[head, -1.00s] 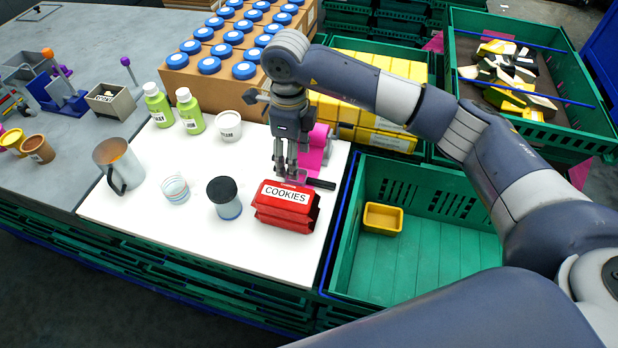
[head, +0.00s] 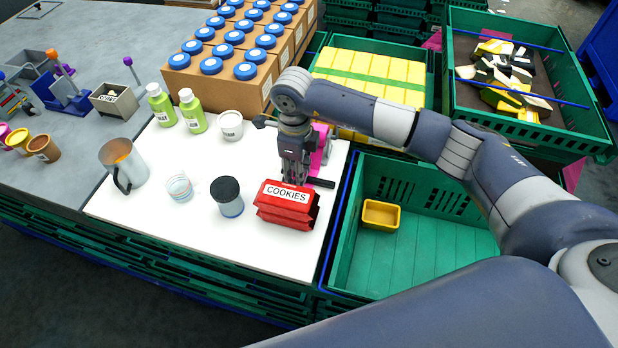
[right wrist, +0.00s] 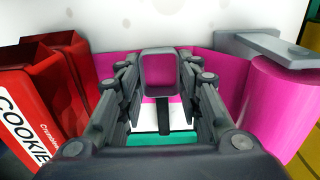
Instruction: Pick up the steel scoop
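The steel scoop lies on the white board behind the red cookies pack. Its black handle (head: 320,183) sticks out to the right, toward the green crate. In the right wrist view the dark handle (right wrist: 162,113) runs between my fingers, and a grey rounded frame with magenta inside, apparently the scoop's bowl (right wrist: 158,52), is above it. My right gripper (head: 295,181) is low over the scoop. In the right wrist view the gripper (right wrist: 162,88) is open, a finger on each side of the scoop. Contact cannot be told. My left gripper is not in view.
The red cookies pack (head: 287,206) stands close in front of my right gripper. A magenta and grey device (head: 321,150) is close behind. A green crate (head: 420,265) with a yellow tub (head: 381,214) is right.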

